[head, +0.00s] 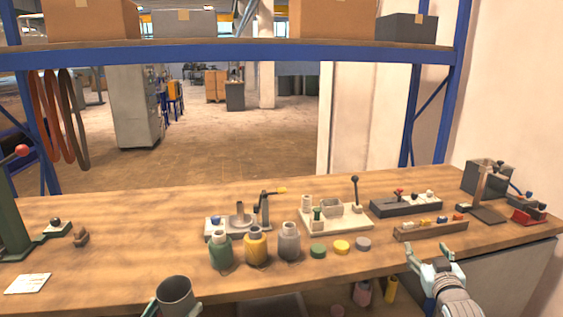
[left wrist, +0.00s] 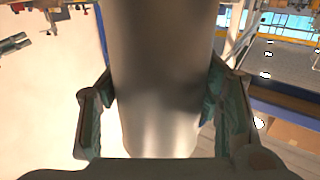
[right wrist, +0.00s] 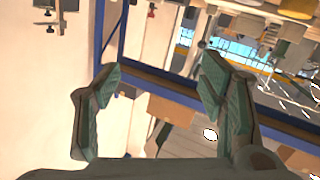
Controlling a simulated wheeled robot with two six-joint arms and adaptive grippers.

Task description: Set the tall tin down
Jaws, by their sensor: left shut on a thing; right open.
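The tall tin (head: 175,293) is a grey, open-topped cylinder at the bottom of the head view, in front of the bench's near edge. My left gripper (head: 173,310) is shut around it, one finger on each side. In the left wrist view the tin (left wrist: 160,80) fills the middle between the fingers of the left gripper (left wrist: 158,115); its lower end is not clear. My right gripper (head: 430,255) is open and empty at the bench's front right edge. The right wrist view shows its two fingers (right wrist: 158,90) apart with nothing between them.
Fixtures line the back and right. A white card (head: 27,284) lies at left. The wooden bench (head: 120,255) is clear between card and bottles.

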